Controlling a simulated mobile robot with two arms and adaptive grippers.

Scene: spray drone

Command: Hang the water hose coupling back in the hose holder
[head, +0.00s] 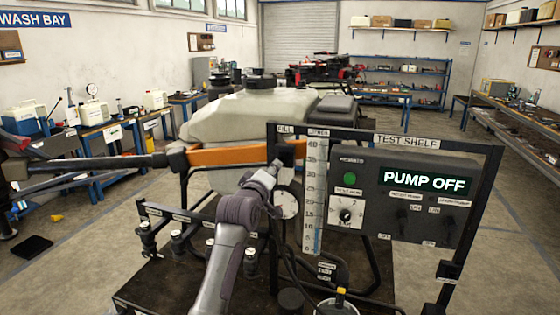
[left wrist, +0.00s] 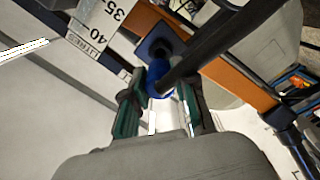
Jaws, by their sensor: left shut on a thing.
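My left gripper (head: 272,169) is raised at the upper left of the test shelf frame, just below a dark block under the "FILL" label, which looks like the hose holder (head: 287,151). In the left wrist view my left gripper (left wrist: 160,96) is shut on the water hose coupling (left wrist: 158,80), which shows blue between the green-lined fingers. A dark square holder plate (left wrist: 152,42) is right beyond the coupling. I cannot tell whether the coupling is seated in it. My right gripper is not in view.
A litre scale (head: 315,200) stands right beside the gripper, with a round gauge (head: 287,204) below. The control panel (head: 415,205) reads "PUMP OFF". The drone's pale tank (head: 240,112) and orange arm (head: 225,155) are close behind.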

